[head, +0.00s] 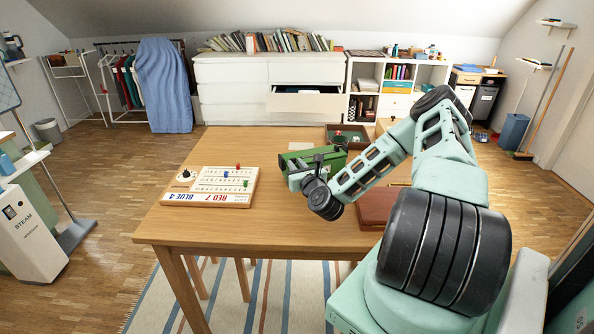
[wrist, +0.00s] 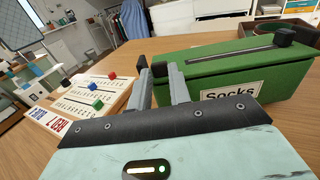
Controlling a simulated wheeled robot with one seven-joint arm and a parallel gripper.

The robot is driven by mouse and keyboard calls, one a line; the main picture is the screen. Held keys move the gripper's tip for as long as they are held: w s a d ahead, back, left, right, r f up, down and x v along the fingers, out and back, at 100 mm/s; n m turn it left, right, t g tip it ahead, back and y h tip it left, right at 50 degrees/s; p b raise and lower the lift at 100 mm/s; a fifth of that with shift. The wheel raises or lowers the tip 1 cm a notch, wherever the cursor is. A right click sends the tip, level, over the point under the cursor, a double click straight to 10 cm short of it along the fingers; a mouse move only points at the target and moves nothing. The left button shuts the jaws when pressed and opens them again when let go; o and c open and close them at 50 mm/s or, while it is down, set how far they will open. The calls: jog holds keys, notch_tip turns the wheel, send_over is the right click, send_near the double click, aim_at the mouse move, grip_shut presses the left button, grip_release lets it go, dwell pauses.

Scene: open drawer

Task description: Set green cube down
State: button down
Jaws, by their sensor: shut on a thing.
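A small green cube (wrist: 97,104) sits on the white and wooden score board at the left in the wrist view. It also shows near the board's right edge in the head view (head: 245,183). My gripper (wrist: 151,68) is right of the board, apart from that cube, with its fingers in front of the left end of the green Socks box (wrist: 235,85). In the head view my wrist hides much of the gripper.
The score board (head: 205,199) also carries a red cube (head: 238,166) and a blue cube (head: 226,174). The green box (head: 330,159) stands mid-table. A brown tray (head: 333,129) is behind it, and a brown case (head: 377,208) lies at right. The table's front left (head: 210,228) is clear.

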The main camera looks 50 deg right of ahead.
jog(key=shift+f, duration=0.85)
jog(key=c, duration=1.3)
grip_release()
jog(key=shift+s, duration=0.1)
